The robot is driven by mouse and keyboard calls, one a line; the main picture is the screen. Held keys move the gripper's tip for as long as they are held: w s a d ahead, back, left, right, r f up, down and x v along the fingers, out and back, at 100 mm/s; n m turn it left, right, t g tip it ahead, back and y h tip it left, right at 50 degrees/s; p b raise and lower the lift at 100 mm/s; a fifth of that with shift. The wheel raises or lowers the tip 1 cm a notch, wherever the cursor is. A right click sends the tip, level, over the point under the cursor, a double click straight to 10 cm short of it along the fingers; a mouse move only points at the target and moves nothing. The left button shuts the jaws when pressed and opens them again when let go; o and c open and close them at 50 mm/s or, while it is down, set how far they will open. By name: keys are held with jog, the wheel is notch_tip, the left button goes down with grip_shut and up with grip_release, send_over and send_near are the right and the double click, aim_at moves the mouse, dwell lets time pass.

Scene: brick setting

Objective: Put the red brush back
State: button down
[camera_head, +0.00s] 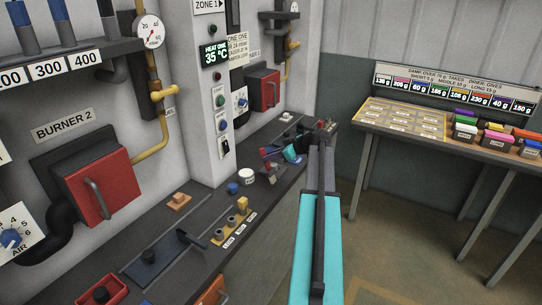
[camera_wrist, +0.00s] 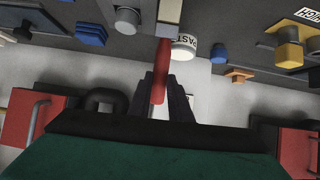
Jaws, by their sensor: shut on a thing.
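The red brush shows in the wrist view as a red handle (camera_wrist: 161,72) between the two dark fingers of my gripper (camera_wrist: 164,88), which is shut on it. A pale block (camera_wrist: 169,12) is at the handle's far end; I cannot tell whether it belongs to the brush. In the head view a small red piece (camera_head: 267,154) shows beside the teal wrist part of my arm, above the dark bench. The finger contact is too small to see there.
A white paste tin (camera_head: 247,177) stands close to the brush, with a blue knob (camera_head: 233,188) beside it. A yellow-topped fixture (camera_head: 242,205) and an orange block (camera_head: 179,201) are nearer. Red burner doors (camera_head: 102,192) line the wall. A side table (camera_head: 405,122) holds coloured blocks.

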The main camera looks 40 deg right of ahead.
jog(key=shift+f, duration=0.15)
jog(key=c, duration=1.6)
grip_release()
jog(key=shift+r, duration=0.25)
jog(key=b+v, duration=0.3)
jog(key=v, duration=0.9)
jog(key=shift+r, duration=0.1)
